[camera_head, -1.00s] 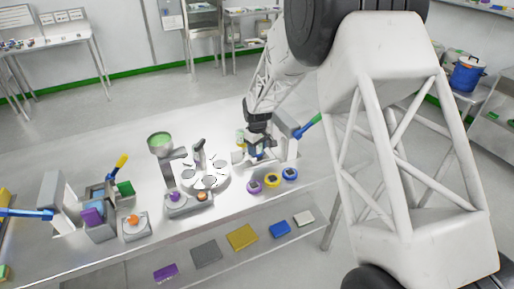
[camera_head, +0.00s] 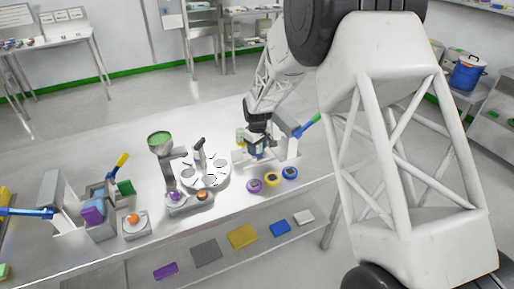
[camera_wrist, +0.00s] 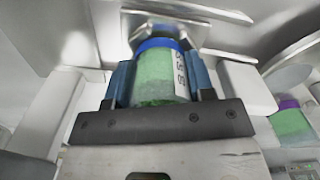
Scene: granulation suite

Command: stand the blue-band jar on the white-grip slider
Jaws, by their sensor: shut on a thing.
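My gripper (camera_wrist: 162,90) is shut on the blue-band jar (camera_wrist: 160,85), a clear jar with green contents, a blue band at its top and a white label with dark print. A small white block (camera_head: 238,156) shows just left of the gripper, probably the white grip of the slider. I cannot tell whether the jar touches the slider.
A purple-band jar (camera_wrist: 291,122) with green contents stands at the right in the wrist view.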

